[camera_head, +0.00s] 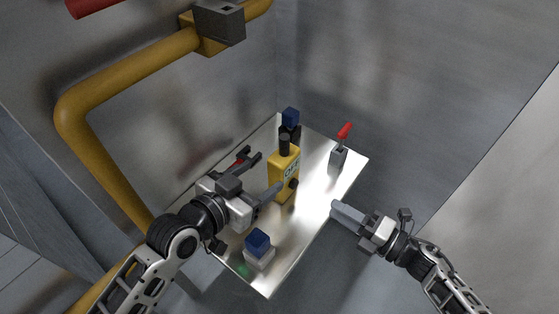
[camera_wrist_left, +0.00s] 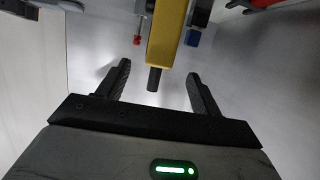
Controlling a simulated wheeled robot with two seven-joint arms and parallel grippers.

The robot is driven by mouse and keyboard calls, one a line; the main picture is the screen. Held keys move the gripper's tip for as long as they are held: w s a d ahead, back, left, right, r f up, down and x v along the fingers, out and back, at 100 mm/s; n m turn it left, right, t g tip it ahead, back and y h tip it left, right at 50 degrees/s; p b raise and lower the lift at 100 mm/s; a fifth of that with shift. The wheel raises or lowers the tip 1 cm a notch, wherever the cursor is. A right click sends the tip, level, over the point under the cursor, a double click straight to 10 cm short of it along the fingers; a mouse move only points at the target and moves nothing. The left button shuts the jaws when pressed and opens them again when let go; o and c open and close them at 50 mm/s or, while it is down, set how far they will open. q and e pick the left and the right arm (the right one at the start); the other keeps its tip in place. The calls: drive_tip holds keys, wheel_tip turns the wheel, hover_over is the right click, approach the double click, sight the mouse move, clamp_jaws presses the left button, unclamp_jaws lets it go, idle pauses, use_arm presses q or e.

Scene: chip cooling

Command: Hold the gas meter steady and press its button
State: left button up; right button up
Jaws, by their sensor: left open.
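The yellow gas meter (camera_head: 284,172) stands upright on the shiny plate, with a black top and a round black part on its right side. In the left wrist view its yellow body (camera_wrist_left: 168,30) is at the top, with a black end pointing down between the fingers. My left gripper (camera_head: 267,173) is open at the meter's left side. Its fingers (camera_wrist_left: 159,71) lie either side of the black end, with visible gaps. My right gripper (camera_head: 337,206) is to the right of the meter, apart from it. Only one finger shape shows, so its opening is unclear.
The shiny plate (camera_head: 310,225) also bears a blue-topped block (camera_head: 258,249) in front, another blue-topped item (camera_head: 290,120) behind the meter, and a red-handled item (camera_head: 340,148) at right. A yellow pipe (camera_head: 110,85) runs along the left. Grey walls enclose the back.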

sight(284, 161)
use_arm(q)
drive_tip(key=x, duration=0.9)
drive_tip(key=shift+w+d+f, duration=0.15)
drive_tip(key=shift+w, duration=0.05)
drive_tip(key=c, duration=1.2)
use_arm(e)
clamp_jaws()
idle(1.5)
